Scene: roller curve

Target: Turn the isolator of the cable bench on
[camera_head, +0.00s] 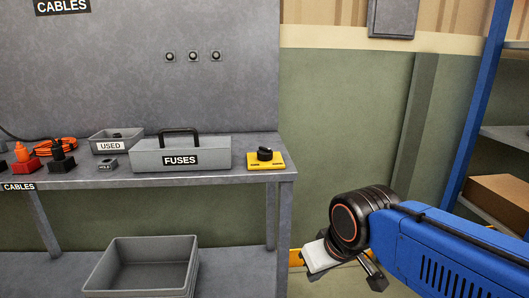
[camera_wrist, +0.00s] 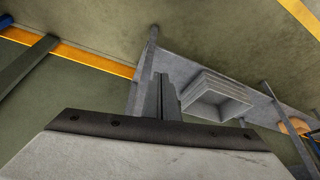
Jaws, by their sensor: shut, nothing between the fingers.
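The isolator (camera_head: 265,158) is a black rotary knob on a yellow plate at the right front end of the grey cable bench (camera_head: 215,180), in the head view. The knob's pointing direction is too small to read surely. My gripper (camera_head: 372,277) is below and to the right of the isolator, beyond the bench's right end and below its top, apart from it. In the wrist view, my gripper (camera_wrist: 163,95) has its two fingers together and empty. The isolator is not visible in the wrist view.
A grey FUSES box (camera_head: 215,157) with a black handle stands left of the isolator. A USED tray (camera_head: 116,146), connectors and an orange cable lie further left. An empty grey bin (camera_head: 105,277) sits on the lower shelf. A blue-post rack (camera_head: 476,110) stands right.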

